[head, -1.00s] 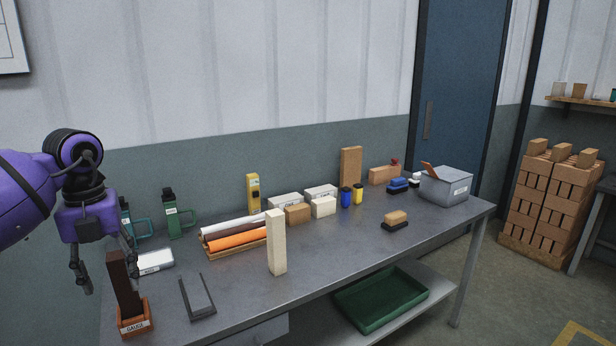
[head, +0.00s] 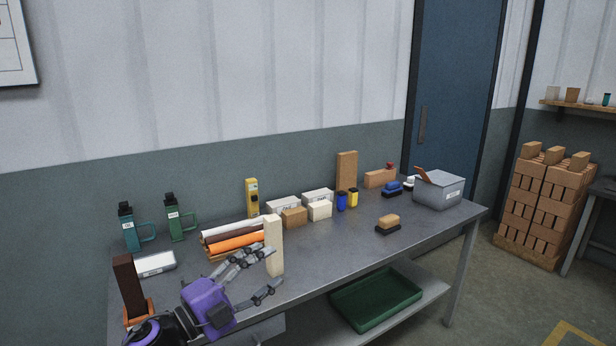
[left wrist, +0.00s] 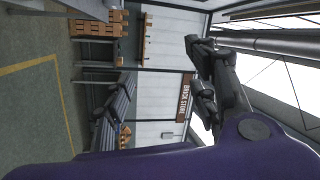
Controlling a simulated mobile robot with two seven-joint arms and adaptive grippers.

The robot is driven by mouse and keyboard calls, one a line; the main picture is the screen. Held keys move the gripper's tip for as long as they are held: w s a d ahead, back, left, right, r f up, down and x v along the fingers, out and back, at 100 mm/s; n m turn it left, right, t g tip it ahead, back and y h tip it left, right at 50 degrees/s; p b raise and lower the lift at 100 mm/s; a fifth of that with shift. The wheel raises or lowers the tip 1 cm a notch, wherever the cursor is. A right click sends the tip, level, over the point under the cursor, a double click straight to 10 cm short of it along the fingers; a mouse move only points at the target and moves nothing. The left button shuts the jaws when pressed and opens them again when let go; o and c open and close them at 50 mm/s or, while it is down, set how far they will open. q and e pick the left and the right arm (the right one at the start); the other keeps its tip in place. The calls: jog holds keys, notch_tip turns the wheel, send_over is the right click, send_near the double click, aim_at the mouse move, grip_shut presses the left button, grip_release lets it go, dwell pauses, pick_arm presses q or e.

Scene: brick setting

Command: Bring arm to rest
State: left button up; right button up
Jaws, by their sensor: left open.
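My left gripper (head: 268,272) is at the front left of the grey workbench (head: 330,256), seen from above in the head view. Its fingers are spread, open and empty, and point right. They show in front of the lower part of an upright cream block (head: 274,245); I cannot tell if they touch it. In the left wrist view the dark fingers of my left gripper (left wrist: 205,85) reach up from the purple wrist with nothing between them. My right gripper is not in view.
A dark brown block stands in an orange holder (head: 138,306) left of my wrist. A green tray (head: 375,300) is below.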

pick_arm(q)
jog(key=s+a+f+n+y+p, duration=0.1)
jog(key=s+a+f+n+y, duration=0.25)
jog(key=s+f+n, duration=0.35)
jog(key=s+a+f+n+y+p, duration=0.15)
jog(key=s+f+n+y, duration=0.25)
jog(key=f, duration=0.5)
jog(key=s+a+f+n+y, duration=0.4)
jog(key=s+f+n, duration=0.15)
jog(key=f, duration=0.25)
jog(key=s+f+n+g+y+p, duration=0.1)
jog(key=s+f, duration=0.4)
jog(key=s, duration=0.8)
jog(key=s+a+f+n+g+y+p, duration=0.1)
jog(key=s+f+n+g, duration=0.3)
jog(key=s, duration=1)
jog(key=shift+a+f+n+p, duration=0.2)
jog(key=shift+f+n+p, duration=0.35)
jog(key=shift+f+n, duration=0.25)
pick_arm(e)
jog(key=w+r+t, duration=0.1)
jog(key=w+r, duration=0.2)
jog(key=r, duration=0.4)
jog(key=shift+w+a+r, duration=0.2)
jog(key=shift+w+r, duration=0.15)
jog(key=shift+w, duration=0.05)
pick_arm(q)
jog(key=shift+y, duration=0.25)
